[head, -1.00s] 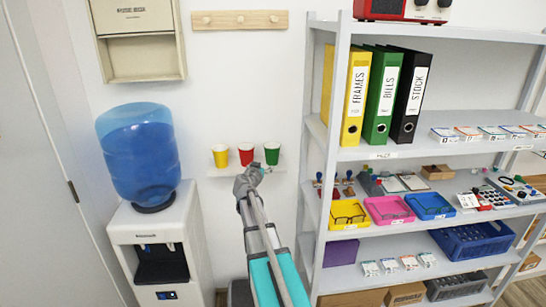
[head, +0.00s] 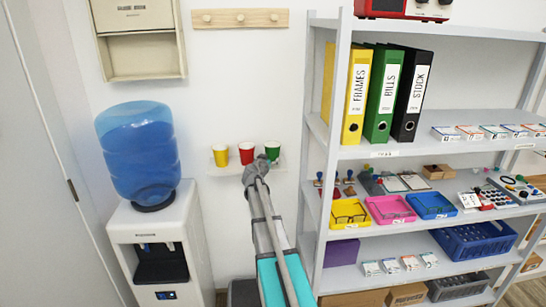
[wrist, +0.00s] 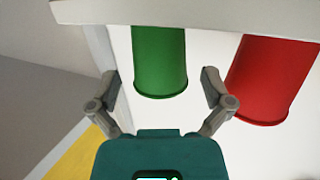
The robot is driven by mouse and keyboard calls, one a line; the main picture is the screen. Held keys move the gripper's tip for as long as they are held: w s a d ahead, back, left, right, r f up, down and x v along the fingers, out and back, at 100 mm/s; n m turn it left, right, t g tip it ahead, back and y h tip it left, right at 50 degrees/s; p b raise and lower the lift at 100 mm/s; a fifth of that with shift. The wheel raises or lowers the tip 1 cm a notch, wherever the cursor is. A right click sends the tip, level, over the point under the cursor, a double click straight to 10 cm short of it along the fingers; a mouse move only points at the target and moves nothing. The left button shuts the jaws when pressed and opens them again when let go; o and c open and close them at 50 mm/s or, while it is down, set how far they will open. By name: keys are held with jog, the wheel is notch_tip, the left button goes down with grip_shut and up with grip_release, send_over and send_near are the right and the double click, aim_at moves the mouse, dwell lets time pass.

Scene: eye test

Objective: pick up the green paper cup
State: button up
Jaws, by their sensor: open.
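The green paper cup (head: 272,150) stands upright at the right end of a small white wall shelf (head: 218,171), beside a red cup (head: 246,153) and a yellow cup (head: 220,156). My gripper (head: 262,163) is in front of the green cup and hides its lower part in the head view. In the wrist view, which looks upside down, my gripper (wrist: 159,80) is open, with one finger on each side of the green cup (wrist: 159,60). Gaps show between the cup and both fingers. The red cup (wrist: 272,80) is just outside the right finger.
A grey shelving unit (head: 335,100) with binders and trays stands close to the right of the cups. A water dispenser (head: 160,235) with a blue bottle (head: 138,150) stands to the left. A peg rail (head: 240,19) is on the wall above, with bare wall between.

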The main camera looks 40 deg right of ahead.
aim_at(271, 157)
jog(key=shift+w+d, duration=0.15)
jog(key=shift+d, duration=0.1)
jog(key=shift+d, duration=0.1)
jog(key=shift+f+b+x, duration=0.2)
jog(key=shift+b+x, duration=0.35)
jog(key=shift+x, duration=2)
jog(key=c, duration=0.5)
